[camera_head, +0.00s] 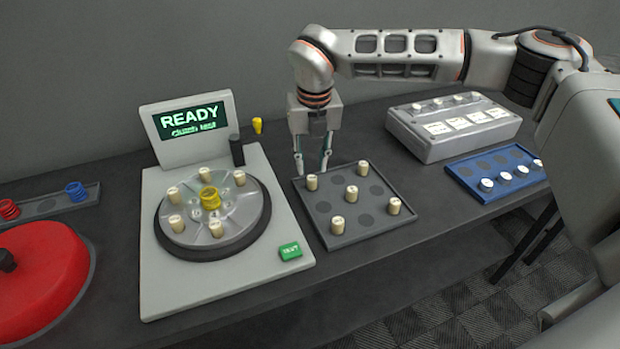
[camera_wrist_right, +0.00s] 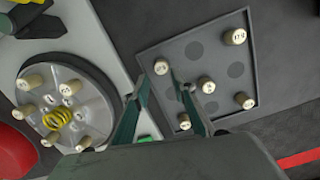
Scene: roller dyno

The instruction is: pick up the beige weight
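Several beige weights stand on a grey square tray (camera_head: 376,222), each a short cylinder with a marked top. The closest to my right gripper (camera_head: 312,172) is the beige weight at the tray's back left (camera_head: 312,183). In the right wrist view, this weight (camera_wrist_right: 161,66) appears between the two spread fingertips. My right gripper points down, open and empty, by the tray's back-left corner. I cannot tell its exact height above the tray. More beige weights (camera_head: 175,223) stand on the round silver plate (camera_head: 228,225) around a yellow spring (camera_head: 210,198). My left gripper is not in view.
A screen (camera_head: 190,122) reading READY stands behind the plate, with a black post (camera_head: 237,150) beside it. A green button (camera_head: 290,251) sits near the tray. A blue tray (camera_head: 510,160), a grey box (camera_head: 450,125) and a red disc (camera_head: 40,270) flank the area.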

